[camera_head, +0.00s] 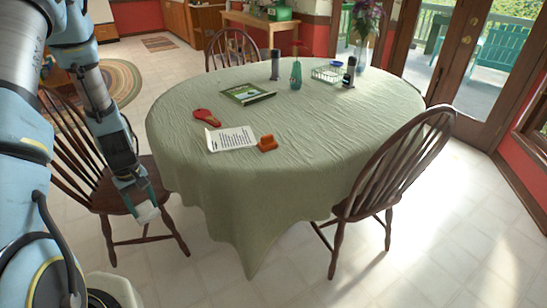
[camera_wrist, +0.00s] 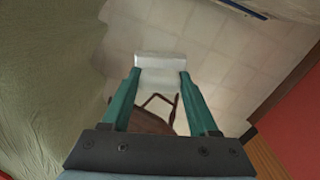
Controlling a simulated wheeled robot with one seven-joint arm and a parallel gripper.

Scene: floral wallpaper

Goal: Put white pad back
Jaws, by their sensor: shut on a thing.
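My gripper (camera_head: 139,195) is at the left of the table, out beyond the edge of the cloth and above a chair. Its two teal fingers, also in the wrist view (camera_wrist: 159,84), are shut on the white pad (camera_wrist: 160,62). In the head view the white pad (camera_head: 146,213) shows at the fingertips, hanging clear of the table. The table (camera_head: 300,135) wears a pale green cloth.
A white printed sheet (camera_head: 231,139), an orange object (camera_head: 267,143), a red paddle-like object (camera_head: 206,117) and a green book (camera_head: 247,93) lie on the table. A wire basket (camera_head: 327,73), dark upright items and a vase stand farther back. Wooden chairs (camera_head: 395,165) surround the table. The table's right side is clear.

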